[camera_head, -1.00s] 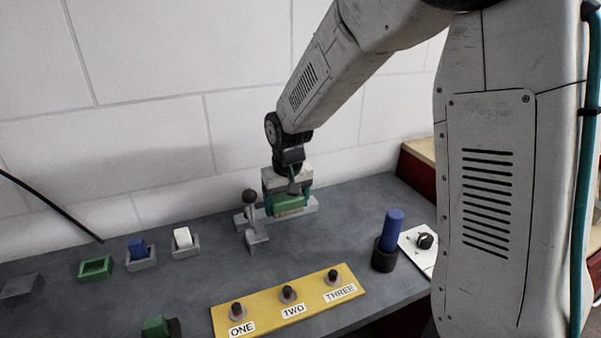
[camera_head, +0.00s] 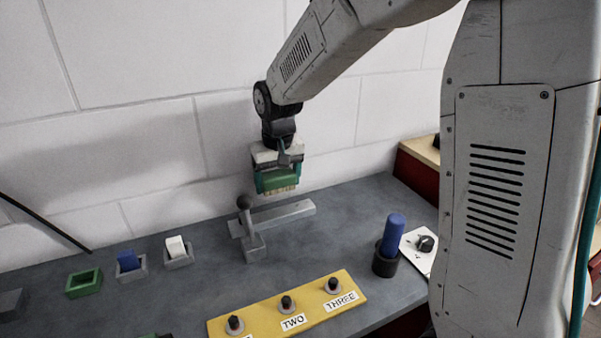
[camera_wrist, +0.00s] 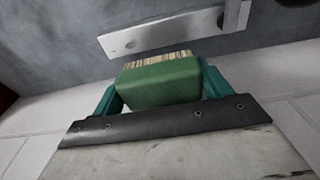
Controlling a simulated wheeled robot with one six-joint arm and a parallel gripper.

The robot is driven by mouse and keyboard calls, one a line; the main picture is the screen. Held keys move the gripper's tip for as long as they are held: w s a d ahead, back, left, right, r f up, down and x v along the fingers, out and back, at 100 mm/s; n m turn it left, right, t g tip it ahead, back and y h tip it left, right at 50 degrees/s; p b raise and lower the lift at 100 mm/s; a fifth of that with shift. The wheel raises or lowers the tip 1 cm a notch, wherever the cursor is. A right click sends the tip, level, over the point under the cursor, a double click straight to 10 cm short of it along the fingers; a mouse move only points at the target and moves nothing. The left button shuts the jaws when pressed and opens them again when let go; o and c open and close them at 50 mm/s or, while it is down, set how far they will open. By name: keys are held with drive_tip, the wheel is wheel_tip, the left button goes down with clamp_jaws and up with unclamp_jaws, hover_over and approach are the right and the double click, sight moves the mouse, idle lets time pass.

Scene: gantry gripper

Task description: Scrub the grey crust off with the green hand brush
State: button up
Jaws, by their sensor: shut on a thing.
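The green hand brush (camera_head: 277,182) is held between the teal fingers of my gripper (camera_head: 277,178), its pale bristles facing down. In the wrist view the brush (camera_wrist: 160,82) fills the space between both fingers, bristles at its far side. The brush hangs clear above a flat light-grey bar (camera_head: 285,214) lying at the back of the table. The bar also shows in the wrist view (camera_wrist: 170,32), beyond the bristles and apart from them, with a small dark spot near its left end. I cannot make out any grey crust on it.
A grey lever with a ball knob (camera_head: 246,203) stands at the bar's left end. A yellow panel (camera_head: 260,315) with three knobs is in front. A blue cylinder (camera_head: 393,234) stands in a dark holder at right. Small trays, including a green one (camera_head: 84,284), are left.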

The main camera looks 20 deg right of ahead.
sight(278, 173)
drive_tip(key=shift+r, duration=1.5)
